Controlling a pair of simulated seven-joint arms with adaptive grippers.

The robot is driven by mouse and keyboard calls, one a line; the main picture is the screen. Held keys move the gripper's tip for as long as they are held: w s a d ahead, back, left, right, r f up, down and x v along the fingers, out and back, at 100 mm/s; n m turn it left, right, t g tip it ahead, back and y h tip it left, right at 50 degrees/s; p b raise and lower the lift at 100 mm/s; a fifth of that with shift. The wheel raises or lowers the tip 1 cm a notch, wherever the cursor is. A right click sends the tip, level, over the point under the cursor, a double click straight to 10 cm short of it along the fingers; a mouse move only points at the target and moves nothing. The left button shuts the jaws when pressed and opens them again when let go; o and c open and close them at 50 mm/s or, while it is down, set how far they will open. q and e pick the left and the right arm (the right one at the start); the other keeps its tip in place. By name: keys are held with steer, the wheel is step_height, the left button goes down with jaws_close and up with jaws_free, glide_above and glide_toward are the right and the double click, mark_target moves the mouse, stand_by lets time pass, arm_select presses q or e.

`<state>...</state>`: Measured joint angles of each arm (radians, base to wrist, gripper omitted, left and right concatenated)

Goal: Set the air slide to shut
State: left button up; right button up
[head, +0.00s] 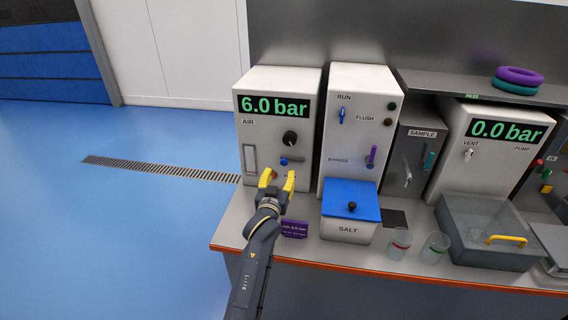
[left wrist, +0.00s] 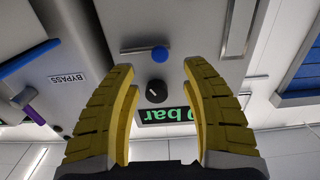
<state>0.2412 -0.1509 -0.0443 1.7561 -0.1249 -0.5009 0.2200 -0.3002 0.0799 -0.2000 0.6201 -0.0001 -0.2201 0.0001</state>
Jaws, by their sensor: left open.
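The air slide (head: 284,161) is a blue knob on a short horizontal slot on the white AIR box (head: 252,101), below a black dial (head: 290,138). The knob sits at the left end of its slot in the head view. The box's display reads 6.0 bar. My left gripper (head: 278,177) is open with yellow fingers, in front of the AIR box, just below the knob in the head view. In the left wrist view, turned upside down, the blue knob (left wrist: 160,54) shows beyond and between the open fingers (left wrist: 163,80), not touched. My right gripper is not in view.
A white box with RUN, FLUSH and BYPASS controls (head: 355,100) stands close to the right. A vertical gauge (head: 250,160) is left of the slide. Clear floor lies left of the bench.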

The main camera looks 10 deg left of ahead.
mark_target(284, 163)
arm_select(q)
steer(key=shift+w+a, duration=0.1)
steer(key=shift+w, duration=3.85)
jaws_close()
